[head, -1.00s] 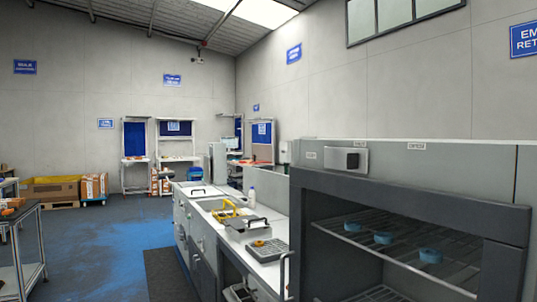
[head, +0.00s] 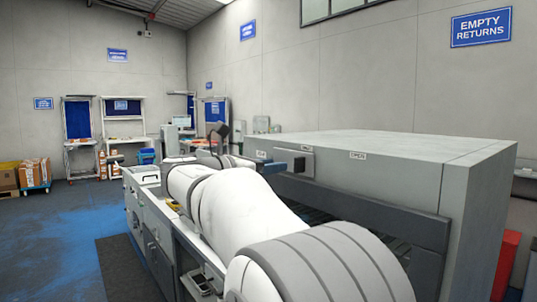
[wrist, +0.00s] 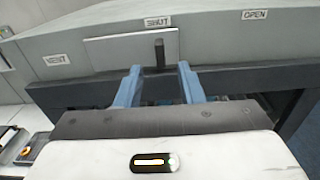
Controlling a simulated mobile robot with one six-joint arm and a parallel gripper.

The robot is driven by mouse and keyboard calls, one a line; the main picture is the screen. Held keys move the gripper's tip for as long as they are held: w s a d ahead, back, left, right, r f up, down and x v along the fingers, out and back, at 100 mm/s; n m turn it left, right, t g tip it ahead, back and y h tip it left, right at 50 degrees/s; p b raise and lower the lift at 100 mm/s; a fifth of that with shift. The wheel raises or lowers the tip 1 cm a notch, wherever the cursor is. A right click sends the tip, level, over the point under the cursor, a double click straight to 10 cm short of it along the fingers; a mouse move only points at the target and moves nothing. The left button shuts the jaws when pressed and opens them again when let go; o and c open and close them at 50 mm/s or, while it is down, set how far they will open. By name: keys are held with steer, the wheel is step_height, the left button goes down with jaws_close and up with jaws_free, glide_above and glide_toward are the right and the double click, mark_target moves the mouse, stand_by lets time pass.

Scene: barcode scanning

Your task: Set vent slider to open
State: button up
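The vent slider is a dark upright knob (wrist: 160,53) on a light grey plate (wrist: 110,50) on the front of a grey cabinet. In the wrist view the knob stands below the SHUT label (wrist: 157,22), left of the OPEN label (wrist: 255,14). A VENT label (wrist: 56,60) is at the left. My gripper (wrist: 159,68) has two blue fingers spread apart, one on each side of the knob's line, with nothing held. The knob appears just beyond the fingertips; contact cannot be told. The knob also shows in the head view (head: 299,164), with a blue finger to its left.
The grey cabinet (head: 400,170) has a dark-framed opening with a rack below the slider. A counter (head: 140,195) with trays runs to the left. Red bins (head: 508,255) stand at the right.

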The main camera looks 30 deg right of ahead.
mark_target(296, 159)
steer(key=d, duration=0.2)
steer(key=d+p, duration=0.1)
steer(key=d, duration=0.5)
steer(key=shift+w+r+p, duration=0.3)
steer(key=shift+w, duration=0.1)
steer(key=shift+a, duration=0.1)
jaws_close()
